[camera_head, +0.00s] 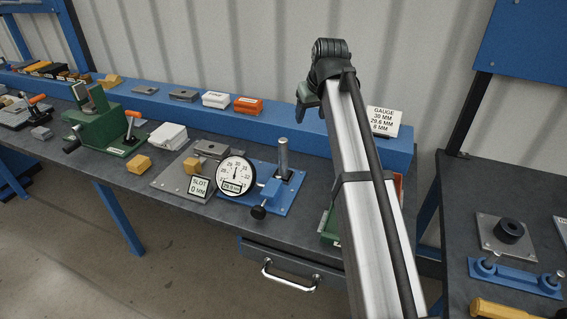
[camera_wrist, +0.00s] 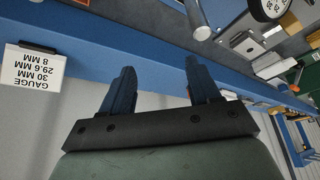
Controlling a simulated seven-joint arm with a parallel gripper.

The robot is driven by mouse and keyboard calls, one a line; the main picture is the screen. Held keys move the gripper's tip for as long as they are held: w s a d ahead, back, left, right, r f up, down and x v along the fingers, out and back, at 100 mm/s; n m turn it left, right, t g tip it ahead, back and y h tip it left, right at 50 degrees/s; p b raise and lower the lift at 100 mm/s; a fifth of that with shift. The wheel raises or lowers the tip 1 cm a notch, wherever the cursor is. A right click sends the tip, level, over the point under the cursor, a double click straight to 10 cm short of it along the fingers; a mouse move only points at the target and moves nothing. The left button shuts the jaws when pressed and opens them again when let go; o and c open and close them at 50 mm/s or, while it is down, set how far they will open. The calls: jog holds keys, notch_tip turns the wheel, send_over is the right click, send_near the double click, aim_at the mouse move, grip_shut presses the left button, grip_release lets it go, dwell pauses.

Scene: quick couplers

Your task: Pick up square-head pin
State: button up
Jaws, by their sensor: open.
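My gripper (camera_wrist: 161,75) shows in the wrist view with its two dark blue fingers spread apart and nothing between them. In the head view my gripper (camera_head: 304,104) is partly hidden by my wrist, above the blue ledge behind the bench. I cannot make out a square-head pin for certain in either view; my arm hides part of the bench. A plain grey cylindrical post (camera_head: 283,156) stands upright on a blue plate beside the dial gauge (camera_head: 236,175), apart from my gripper.
A gauge sign (camera_head: 383,122) stands on the blue ledge (camera_head: 315,135). White and orange blocks (camera_head: 248,105) sit along it. A green clamp fixture (camera_head: 100,125) and a slot sign (camera_head: 199,189) are left on the bench. A right-hand table holds a plate with a black ring (camera_head: 509,230).

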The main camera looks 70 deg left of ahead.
jog(key=n, duration=0.1)
send_near(283, 139)
jog(key=w+r, duration=0.1)
jog(key=r, duration=0.1)
jog(key=shift+g, duration=0.4)
jog(key=x, duration=0.8)
jog(key=shift+f, duration=0.45)
jog(key=shift+d+x, duration=0.2)
jog(key=shift+x, duration=1.1)
jog(key=shift+d+x, duration=0.2)
jog(key=shift+x, duration=1.05)
jog(key=shift+s+f, duration=0.1)
jog(key=shift+s, duration=0.1)
grip_shut()
